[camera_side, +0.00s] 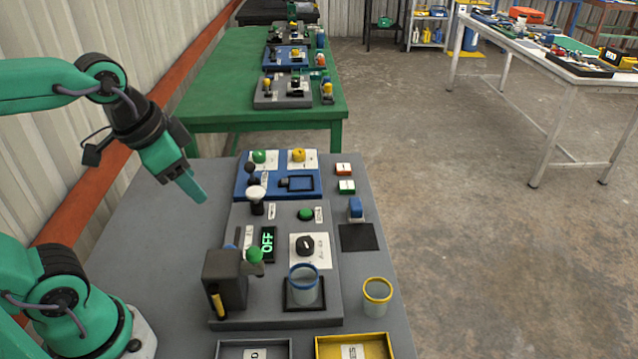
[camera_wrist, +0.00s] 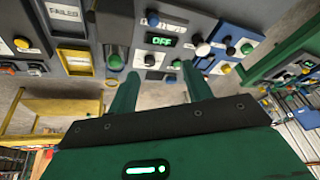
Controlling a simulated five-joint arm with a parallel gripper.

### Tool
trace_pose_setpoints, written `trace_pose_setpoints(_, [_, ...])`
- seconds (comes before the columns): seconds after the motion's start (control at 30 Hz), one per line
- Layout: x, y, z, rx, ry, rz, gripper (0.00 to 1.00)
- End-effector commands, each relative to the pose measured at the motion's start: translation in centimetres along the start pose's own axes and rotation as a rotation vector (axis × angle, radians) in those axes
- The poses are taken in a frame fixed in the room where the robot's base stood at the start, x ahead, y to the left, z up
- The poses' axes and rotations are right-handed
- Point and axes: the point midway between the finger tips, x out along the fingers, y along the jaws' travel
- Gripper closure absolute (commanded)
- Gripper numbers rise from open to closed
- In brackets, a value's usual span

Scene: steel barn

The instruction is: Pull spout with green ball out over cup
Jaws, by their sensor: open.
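The green ball (camera_side: 254,255) sits on a short spout at the right side of a dark grey dispenser block (camera_side: 222,278) in the side view. A clear cup with a blue rim (camera_side: 304,287) stands to the right of the ball, on a dark square pad. The ball and spout are beside the cup, not over it. My gripper (camera_side: 197,192) is up and to the left of the ball, in the air and apart from it. In the wrist view, my gripper (camera_wrist: 160,88) has its two fingers spread with nothing held between them.
A lit OFF display (camera_side: 267,243), a black dial (camera_side: 305,244) and a white-topped knob (camera_side: 256,194) stand behind the ball. A yellow-rimmed cup (camera_side: 377,298) stands at right. Trays line the front edge. The grey table's left part is clear.

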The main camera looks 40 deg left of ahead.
Motion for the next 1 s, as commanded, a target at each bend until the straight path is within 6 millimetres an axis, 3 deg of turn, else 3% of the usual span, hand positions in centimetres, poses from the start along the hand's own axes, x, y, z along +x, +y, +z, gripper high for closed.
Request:
trace_pose_setpoints(0.7, [4.1, 7.6, -5.6, 1.223, -0.364, 0.358, 0.5])
trace_pose_setpoints(1.0, [5.2, 9.4, -6.2, 1.457, -0.412, 0.464, 0.5])
